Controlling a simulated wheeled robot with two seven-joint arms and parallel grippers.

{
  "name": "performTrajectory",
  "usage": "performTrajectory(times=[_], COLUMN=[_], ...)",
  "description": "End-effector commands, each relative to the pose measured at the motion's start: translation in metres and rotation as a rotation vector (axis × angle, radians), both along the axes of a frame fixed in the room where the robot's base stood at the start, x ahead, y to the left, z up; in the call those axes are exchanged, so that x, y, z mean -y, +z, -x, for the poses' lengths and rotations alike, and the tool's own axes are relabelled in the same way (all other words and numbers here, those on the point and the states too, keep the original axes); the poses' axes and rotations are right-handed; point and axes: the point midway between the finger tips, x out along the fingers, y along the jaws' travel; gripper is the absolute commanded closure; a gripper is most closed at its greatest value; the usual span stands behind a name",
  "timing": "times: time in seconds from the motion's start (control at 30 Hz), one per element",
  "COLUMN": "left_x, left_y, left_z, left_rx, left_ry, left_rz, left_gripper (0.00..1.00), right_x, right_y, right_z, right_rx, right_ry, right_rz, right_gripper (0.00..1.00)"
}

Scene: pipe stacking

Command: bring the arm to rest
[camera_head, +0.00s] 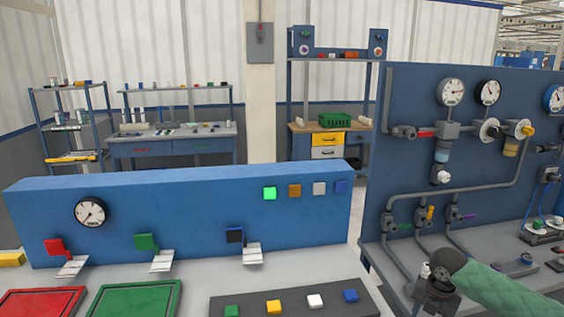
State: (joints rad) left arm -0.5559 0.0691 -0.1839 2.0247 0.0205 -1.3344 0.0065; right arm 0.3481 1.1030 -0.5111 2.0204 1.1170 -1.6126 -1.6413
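My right arm, in a green sleeve, comes in from the lower right. Its dark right gripper (436,288) is at the bottom, in front of the grey bench and pipe panel. The fingers are small and dark, so I cannot tell whether they are open or shut or hold anything. My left arm and gripper are not in view.
A blue console (180,215) with a dial (90,212) and colored switches stands ahead. Red (40,290) and green (130,288) trays and a dark button strip (260,301) lie before it. A blue panel with pipes (410,90) stands at right.

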Motion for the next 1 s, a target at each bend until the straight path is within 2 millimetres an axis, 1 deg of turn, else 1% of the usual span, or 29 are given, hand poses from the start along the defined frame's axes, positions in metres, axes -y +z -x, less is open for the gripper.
performTrajectory(times=[0.03, 0.17, 0.2, 0.3, 0.5, 0.6, 0.8, 1.0], left_x=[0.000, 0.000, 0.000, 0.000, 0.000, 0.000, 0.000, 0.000], left_y=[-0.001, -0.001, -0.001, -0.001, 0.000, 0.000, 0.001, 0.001], left_z=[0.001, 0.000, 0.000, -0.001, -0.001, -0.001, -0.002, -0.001], left_rx=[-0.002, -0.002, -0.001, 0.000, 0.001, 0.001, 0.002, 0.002], left_ry=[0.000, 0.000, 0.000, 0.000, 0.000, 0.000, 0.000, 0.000], left_rz=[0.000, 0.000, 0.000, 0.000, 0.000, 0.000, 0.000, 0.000], left_gripper=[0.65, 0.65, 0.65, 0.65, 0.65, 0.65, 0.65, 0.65], right_x=[-0.017, -0.058, -0.071, -0.102, -0.156, -0.179, -0.215, -0.237], right_y=[-0.014, -0.044, -0.054, -0.073, -0.103, -0.114, -0.128, -0.134], right_z=[0.006, 0.022, 0.028, 0.043, 0.078, 0.096, 0.135, 0.175], right_rx=[0.002, 0.022, 0.029, 0.045, 0.073, 0.082, 0.090, 0.093], right_ry=[-0.023, -0.126, -0.166, -0.267, -0.499, -0.629, -0.914, -1.235], right_rz=[-0.013, -0.042, -0.054, -0.084, -0.155, -0.193, -0.265, -0.324], right_gripper=[0.46, 0.46, 0.46, 0.46, 0.46, 0.46, 0.46, 0.46])
